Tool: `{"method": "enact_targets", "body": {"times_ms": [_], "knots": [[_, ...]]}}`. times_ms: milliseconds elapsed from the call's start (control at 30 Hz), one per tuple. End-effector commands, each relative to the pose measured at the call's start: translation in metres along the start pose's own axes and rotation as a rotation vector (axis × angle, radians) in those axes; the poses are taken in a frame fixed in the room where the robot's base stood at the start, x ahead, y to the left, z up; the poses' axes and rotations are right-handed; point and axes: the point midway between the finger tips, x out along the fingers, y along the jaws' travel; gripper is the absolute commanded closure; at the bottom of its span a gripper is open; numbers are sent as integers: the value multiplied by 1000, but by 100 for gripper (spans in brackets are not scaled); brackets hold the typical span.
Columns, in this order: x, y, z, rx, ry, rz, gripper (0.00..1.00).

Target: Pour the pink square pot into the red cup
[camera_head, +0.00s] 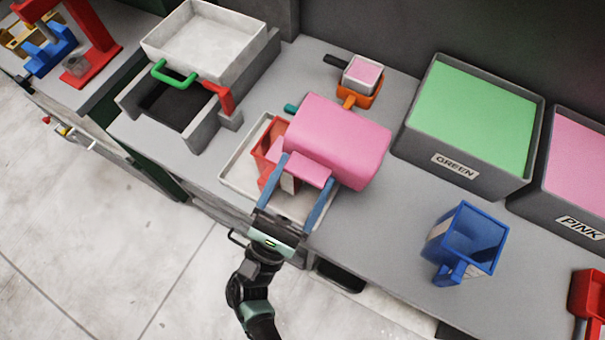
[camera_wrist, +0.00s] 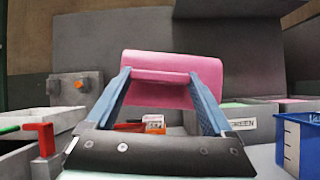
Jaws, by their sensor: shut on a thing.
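The pink square pot (camera_head: 345,142) hangs tilted in the air above a white tray, its outer walls towards me and its opening hidden. My gripper (camera_head: 305,170) is shut on the pot's pink handle, one blue finger on each side. In the wrist view the pot (camera_wrist: 172,72) spans the space at the fingertips of my gripper (camera_wrist: 160,76). The red cup (camera_head: 266,152) stands in the tray, left of and partly behind the pot.
The white tray (camera_head: 236,171) lies on the grey counter. Green (camera_head: 455,167) and pink bins stand right. A blue jug (camera_head: 455,245) stands front right.

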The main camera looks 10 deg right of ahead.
Motion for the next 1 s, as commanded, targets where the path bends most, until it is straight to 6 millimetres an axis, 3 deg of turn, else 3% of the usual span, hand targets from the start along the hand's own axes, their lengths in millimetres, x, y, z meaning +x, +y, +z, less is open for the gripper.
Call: {"method": "enact_targets", "body": {"times_ms": [1000], "knots": [[-2, 8, -3, -237, -1, 154, 76]]}}
